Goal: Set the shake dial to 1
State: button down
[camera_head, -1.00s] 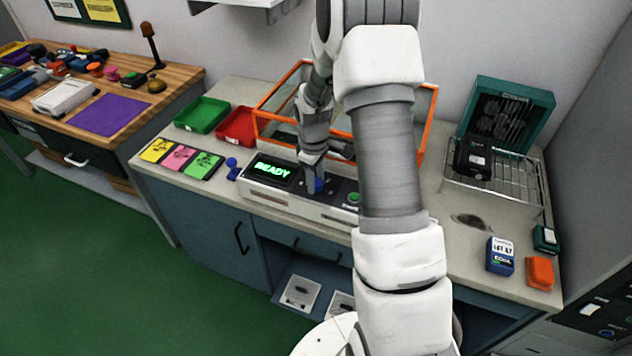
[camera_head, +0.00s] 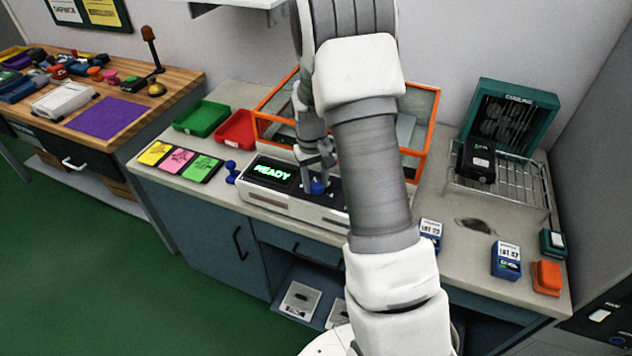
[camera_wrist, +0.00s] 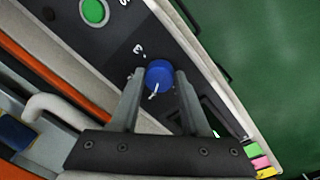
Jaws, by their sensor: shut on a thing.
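The shake dial is a round blue knob (camera_wrist: 160,75) with a white pointer mark, on the dark front panel (camera_wrist: 105,45) of the bench machine. A "3" mark shows beside it in the wrist view; the other marks are partly hidden or unclear. My gripper (camera_wrist: 158,82) has one finger on each side of the knob and is shut on it. In the head view the blue knob (camera_head: 317,187) shows below my gripper (camera_head: 316,176), right of the green "READY" display (camera_head: 271,172). My arm hides the panel's right part.
An orange-framed clear hood (camera_head: 425,150) stands behind the panel. A green button (camera_wrist: 93,11) is on the same panel. Green (camera_head: 201,117) and red (camera_head: 236,130) trays lie to the left. A wire rack (camera_head: 515,190) and blue box (camera_head: 506,260) are at the right.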

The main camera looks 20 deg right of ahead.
aim_at(312, 185)
dwell(0.5)
jog(key=c, duration=0.7)
grip_release()
jog(key=shift+r, duration=0.1)
jog(key=shift+a+r+p, duration=0.15)
jog(key=shift+a+r, duration=0.05)
jog(key=shift+r, duration=2.7)
jog(key=shift+a+r+p, duration=0.1)
jog(key=shift+a+r, duration=0.05)
jog(key=shift+r, duration=2.75)
jog(key=shift+a+r+p, duration=0.15)
jog(key=shift+a+r, duration=0.05)
jog(key=shift+r, duration=2.7)
